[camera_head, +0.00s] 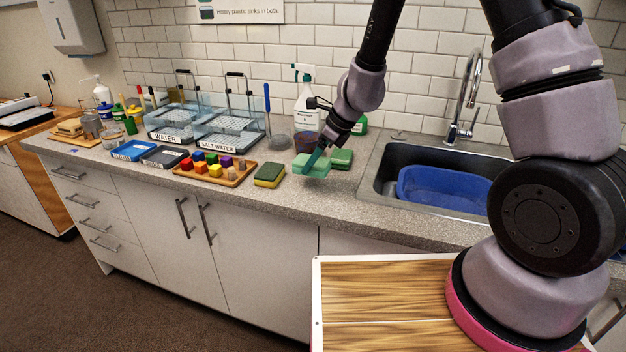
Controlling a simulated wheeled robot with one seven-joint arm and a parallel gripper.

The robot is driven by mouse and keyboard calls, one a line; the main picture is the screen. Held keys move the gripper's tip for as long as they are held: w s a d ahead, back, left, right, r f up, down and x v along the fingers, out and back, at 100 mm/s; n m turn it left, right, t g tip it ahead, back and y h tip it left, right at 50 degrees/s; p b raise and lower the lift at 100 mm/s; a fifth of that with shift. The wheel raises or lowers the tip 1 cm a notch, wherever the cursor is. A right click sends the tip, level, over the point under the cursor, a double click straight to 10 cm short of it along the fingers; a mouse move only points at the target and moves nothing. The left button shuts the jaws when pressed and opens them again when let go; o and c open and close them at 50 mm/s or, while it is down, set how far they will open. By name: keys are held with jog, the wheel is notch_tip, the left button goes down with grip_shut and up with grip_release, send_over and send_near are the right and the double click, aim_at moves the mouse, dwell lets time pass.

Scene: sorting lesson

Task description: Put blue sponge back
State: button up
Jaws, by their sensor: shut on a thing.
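My gripper (319,157) is shut on a light teal-green sponge (303,167) at the counter's front, left of the sink. The sponge looks more green than blue. I cannot tell whether its underside touches the counter. A darker green sponge (342,159) sits just right of it, partly behind my gripper. A yellow sponge with a dark green top (269,176) lies on the counter to the left, apart from the held one. No plainly blue sponge shows.
A wooden tray of coloured cubes (233,183) stands left of the sponges. Behind are clear water tanks (229,127), a dark cup (306,143) and a white spray bottle (305,105). The sink (376,180) with a blue basin (440,190) lies right. Bare counter (330,197) shows in front.

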aim_at(313, 188)
jog(key=shift+f, duration=2.7)
jog(key=shift+f, duration=0.15)
jog(key=o, duration=1.2)
jog(key=shift+c, duration=0.2)
